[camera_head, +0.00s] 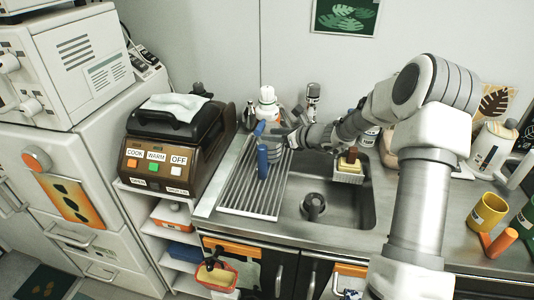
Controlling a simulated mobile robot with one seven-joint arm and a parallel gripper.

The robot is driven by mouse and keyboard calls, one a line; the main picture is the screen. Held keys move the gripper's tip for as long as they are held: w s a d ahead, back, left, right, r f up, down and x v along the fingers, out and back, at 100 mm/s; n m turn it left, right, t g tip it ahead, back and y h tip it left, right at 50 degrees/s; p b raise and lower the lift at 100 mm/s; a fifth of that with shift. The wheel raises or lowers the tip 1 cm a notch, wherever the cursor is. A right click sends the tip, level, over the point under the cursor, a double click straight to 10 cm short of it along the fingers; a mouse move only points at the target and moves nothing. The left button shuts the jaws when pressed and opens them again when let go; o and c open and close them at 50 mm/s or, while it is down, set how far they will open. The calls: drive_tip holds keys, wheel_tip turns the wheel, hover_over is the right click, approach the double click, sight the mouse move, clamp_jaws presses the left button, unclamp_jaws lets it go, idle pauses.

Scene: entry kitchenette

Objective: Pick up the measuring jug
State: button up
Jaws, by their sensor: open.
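What looks like the measuring jug (276,156) is a grey vessel with a thick upright blue handle (262,163). It stands on the ribbed drainboard left of the sink, and the handle is toward the front left. My gripper (269,133) reaches in from the right at the jug's top, just above and behind the handle. It is open. Part of the jug is hidden behind the gripper and handle, and I cannot tell whether the fingers touch it.
A white bottle (267,101) stands behind the drainboard. The sink (335,207) is to the right, with a sponge holder (349,169) at its back edge. A brown cooker (165,152) stands left. A yellow mug (488,212) with an orange handle and a white kettle (491,150) stand far right.

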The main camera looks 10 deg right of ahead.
drive_tip(key=x, duration=0.4)
drive_tip(key=shift+w+f, duration=0.1)
clamp_jaws()
idle(1.3)
